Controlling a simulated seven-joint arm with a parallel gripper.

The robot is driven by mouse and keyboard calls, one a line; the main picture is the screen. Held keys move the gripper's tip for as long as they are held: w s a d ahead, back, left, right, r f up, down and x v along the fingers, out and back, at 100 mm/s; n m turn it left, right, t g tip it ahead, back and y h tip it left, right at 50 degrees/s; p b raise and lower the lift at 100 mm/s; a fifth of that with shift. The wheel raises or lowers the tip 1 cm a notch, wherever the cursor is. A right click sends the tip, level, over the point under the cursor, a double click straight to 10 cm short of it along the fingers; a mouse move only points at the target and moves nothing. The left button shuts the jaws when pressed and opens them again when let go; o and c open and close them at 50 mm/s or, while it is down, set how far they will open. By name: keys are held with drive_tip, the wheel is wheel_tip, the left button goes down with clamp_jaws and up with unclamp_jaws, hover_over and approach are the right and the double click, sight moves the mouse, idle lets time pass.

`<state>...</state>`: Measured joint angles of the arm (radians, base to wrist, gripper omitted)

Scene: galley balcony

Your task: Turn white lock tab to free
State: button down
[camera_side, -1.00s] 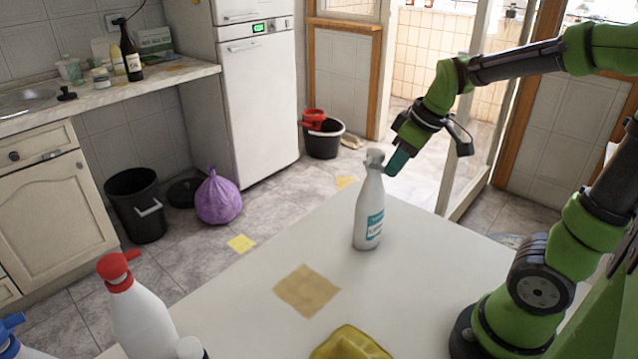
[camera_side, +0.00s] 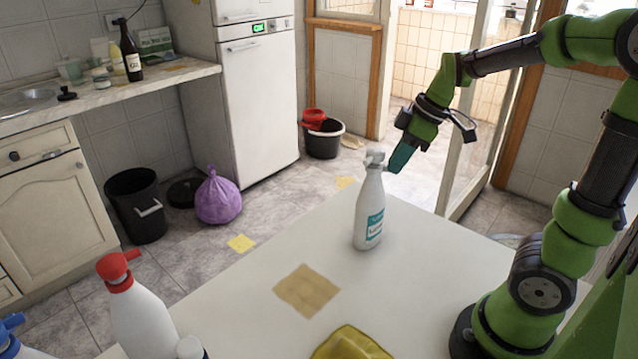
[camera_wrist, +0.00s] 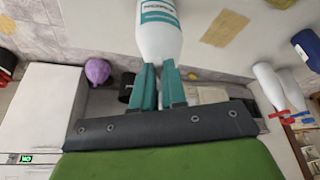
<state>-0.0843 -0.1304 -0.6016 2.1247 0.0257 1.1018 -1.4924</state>
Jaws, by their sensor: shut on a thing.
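A white spray bottle (camera_side: 369,215) with a teal label stands upright near the far edge of the white table. Its small white spray head (camera_side: 375,160) is at the top. My gripper (camera_side: 390,168) reaches it from the upper right, with its teal fingers at the right side of the head. In the wrist view the bottle (camera_wrist: 160,38) shows between and above the teal fingertips (camera_wrist: 158,68). The fingers are shut on the white lock tab, with a narrow gap between them. They hide the tab, so its turn position cannot be told.
A tan square (camera_side: 307,290) and a yellow cloth (camera_side: 350,343) lie on the white table (camera_side: 420,285). A red-capped white bottle (camera_side: 140,315) and a blue-topped bottle (camera_side: 12,340) stand at the near left. The tabletop around the spray bottle is clear.

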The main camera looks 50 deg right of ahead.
drive_tip(key=c, duration=1.2)
unclamp_jaws()
drive_tip(key=shift+o, duration=0.2)
drive_tip(key=v, duration=1.7)
drive_tip(key=shift+s+f, duration=0.1)
drive_tip(key=a+f+m+t, duration=0.1)
drive_tip(key=a+f+m, duration=0.4)
drive_tip(key=a, duration=0.4)
drive_tip(key=s+a+f+m+t, duration=0.1)
drive_tip(key=a+f+m, duration=0.3)
drive_tip(key=a, duration=0.5)
wheel_tip(320, 180, down, 2)
drive_tip(key=shift+s+f+m+t, duration=0.2)
drive_tip(key=shift+s+m+t, duration=0.15)
drive_tip(key=shift+t, duration=0.35)
